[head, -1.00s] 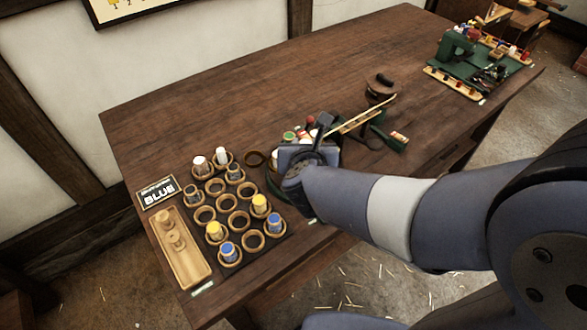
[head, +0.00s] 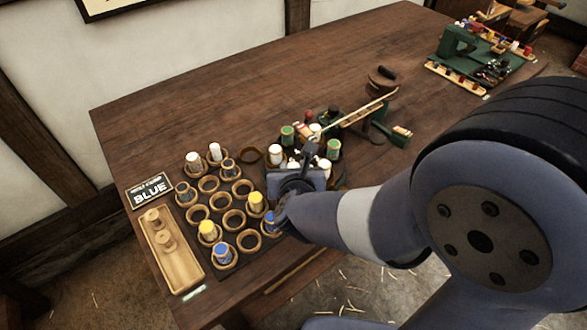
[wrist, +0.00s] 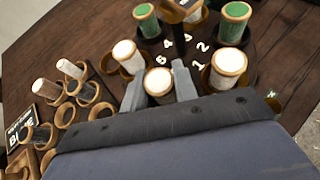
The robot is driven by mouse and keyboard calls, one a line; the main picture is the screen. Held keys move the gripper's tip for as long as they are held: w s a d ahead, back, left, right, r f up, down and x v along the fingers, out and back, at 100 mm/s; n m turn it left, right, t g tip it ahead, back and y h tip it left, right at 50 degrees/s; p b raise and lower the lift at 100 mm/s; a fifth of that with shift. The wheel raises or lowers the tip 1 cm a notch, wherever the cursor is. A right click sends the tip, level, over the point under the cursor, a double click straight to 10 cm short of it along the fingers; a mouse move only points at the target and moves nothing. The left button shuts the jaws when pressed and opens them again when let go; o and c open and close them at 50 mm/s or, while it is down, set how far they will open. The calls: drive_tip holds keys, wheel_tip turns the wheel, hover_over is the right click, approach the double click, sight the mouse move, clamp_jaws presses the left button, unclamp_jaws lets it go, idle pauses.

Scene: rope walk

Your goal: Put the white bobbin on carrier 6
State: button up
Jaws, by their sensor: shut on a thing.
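My gripper (wrist: 158,88) is shut on a white bobbin (wrist: 158,80), which stands between the two grey fingers in the wrist view. The bobbin is at the near side of a dark round plate (wrist: 190,68) with white painted numbers. The number nearest it looks like 6 (wrist: 160,57). Its foot is hidden by my gripper, so I cannot tell whether it is seated on a carrier. Other white bobbins stand in cups to its left (wrist: 126,56) and right (wrist: 228,66). Green bobbins (wrist: 235,22) stand farther back. In the head view my gripper's body hides its fingertips.
A holder (head: 231,218) with several ring cups, some with white, yellow or blue bobbins, stands left of my gripper. A wooden tray (head: 174,258) and a sign reading BLUE (head: 150,191) are beside it. A wooden bar (head: 355,115) spans behind the plate.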

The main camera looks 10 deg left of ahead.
drive_tip(key=shift+f, duration=0.15)
drive_tip(key=o, duration=1)
drive_tip(key=shift+c, duration=0.2)
drive_tip(key=shift+r, duration=0.3)
drive_tip(key=p+v, duration=0.3)
drive_tip(key=v, duration=0.9)
